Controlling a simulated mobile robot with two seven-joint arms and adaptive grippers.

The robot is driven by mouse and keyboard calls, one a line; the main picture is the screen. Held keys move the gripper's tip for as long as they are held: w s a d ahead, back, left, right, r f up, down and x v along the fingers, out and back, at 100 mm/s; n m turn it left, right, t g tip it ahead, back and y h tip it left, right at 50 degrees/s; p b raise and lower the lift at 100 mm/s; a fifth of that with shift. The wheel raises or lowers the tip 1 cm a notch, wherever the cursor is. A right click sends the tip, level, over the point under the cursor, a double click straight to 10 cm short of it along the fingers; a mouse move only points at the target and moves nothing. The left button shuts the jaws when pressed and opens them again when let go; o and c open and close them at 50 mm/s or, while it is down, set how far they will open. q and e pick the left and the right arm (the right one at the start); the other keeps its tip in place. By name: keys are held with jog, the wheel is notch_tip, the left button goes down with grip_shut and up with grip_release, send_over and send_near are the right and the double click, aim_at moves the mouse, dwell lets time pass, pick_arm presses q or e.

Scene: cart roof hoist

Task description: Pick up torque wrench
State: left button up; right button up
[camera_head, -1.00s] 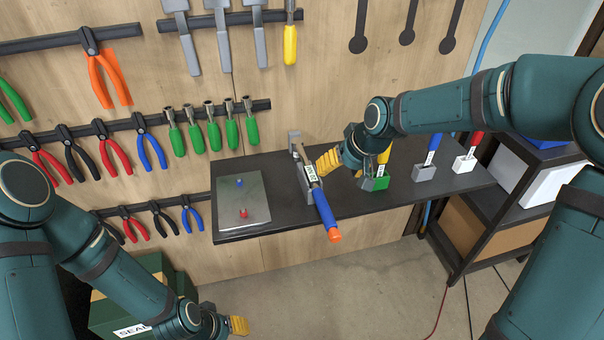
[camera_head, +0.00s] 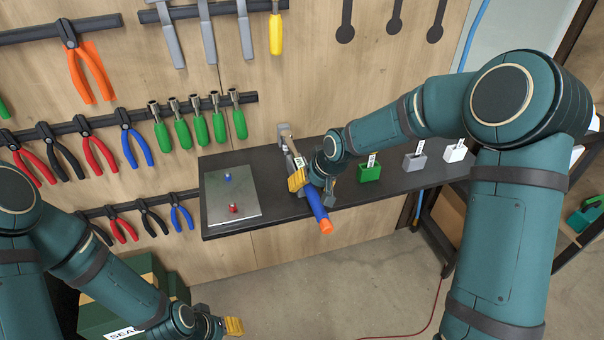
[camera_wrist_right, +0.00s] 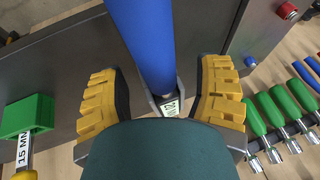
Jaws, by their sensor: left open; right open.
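The torque wrench (camera_head: 316,205) has a blue handle with an orange end and sits in a grey holder on the dark shelf, its handle jutting past the front edge. In the right wrist view its blue handle (camera_wrist_right: 145,40) runs between the yellow fingers. My right gripper (camera_head: 313,187) is open around the wrench, one finger on each side; in the wrist view (camera_wrist_right: 162,102) gaps show beside the handle. My forearm hides part of the wrench in both views. My left gripper (camera_head: 233,326) is low at the bottom, away from the wrench, open and empty.
A metal plate (camera_head: 218,202) with a blue and a red knob lies left on the shelf (camera_head: 255,222). Green (camera_head: 369,173), grey (camera_head: 414,163) and white (camera_head: 455,153) tool blocks stand right of the wrench. Pliers and screwdrivers hang on the wall. A green case stands lower left.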

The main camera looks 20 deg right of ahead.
jog(key=shift+w+a+f, duration=0.15)
jog(key=shift+f, duration=0.3)
grip_shut()
jog(key=shift+r, duration=0.15)
